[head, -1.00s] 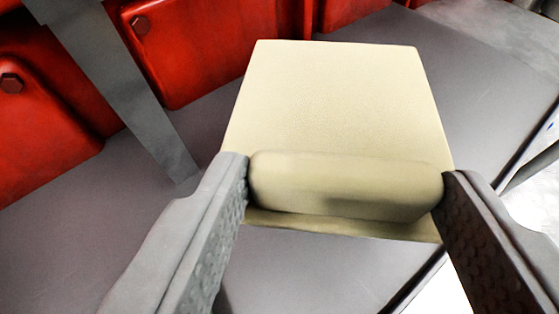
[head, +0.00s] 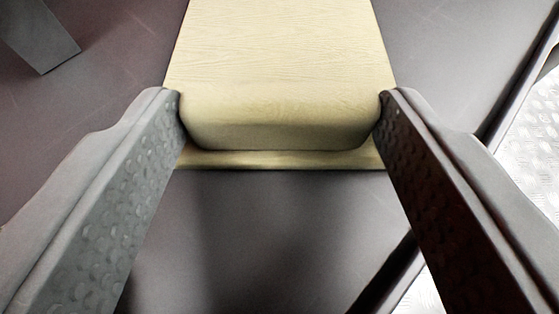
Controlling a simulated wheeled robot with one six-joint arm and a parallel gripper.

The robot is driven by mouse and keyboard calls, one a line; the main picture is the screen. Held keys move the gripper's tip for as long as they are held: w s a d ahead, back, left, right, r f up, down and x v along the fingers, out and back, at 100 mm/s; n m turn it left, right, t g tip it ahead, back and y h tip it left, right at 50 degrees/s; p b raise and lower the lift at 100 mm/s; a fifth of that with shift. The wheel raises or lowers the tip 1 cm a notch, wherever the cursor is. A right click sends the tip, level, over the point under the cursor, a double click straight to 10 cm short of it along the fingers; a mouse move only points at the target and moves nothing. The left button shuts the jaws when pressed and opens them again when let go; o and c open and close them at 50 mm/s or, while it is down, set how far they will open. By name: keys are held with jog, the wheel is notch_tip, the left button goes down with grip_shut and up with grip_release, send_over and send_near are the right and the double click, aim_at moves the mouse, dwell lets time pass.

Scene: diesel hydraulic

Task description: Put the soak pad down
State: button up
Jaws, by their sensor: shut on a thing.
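The soak pad (head: 280,45) is a pale yellow, flat square piece with a rounded raised grip bar (head: 280,115) along its near edge. It shows at the top middle of the head view, and its far end is cut off by the frame. My gripper (head: 280,108) is shut on the grip bar, with one grey finger against each end. The pad lies over a dark grey flat surface (head: 270,220). I cannot tell whether its underside touches that surface.
A grey metal strut (head: 40,35) stands at the upper left. The dark surface ends at a dark edge (head: 520,85) on the right, with bright tread plate (head: 530,150) beyond it.

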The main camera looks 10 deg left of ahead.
jog(key=shift+f, duration=0.1)
jog(key=o, duration=1)
jog(key=shift+c, duration=0.2)
jog(key=shift+r, duration=0.2)
jog(key=v, duration=1.2)
jog(key=shift+r, duration=0.1)
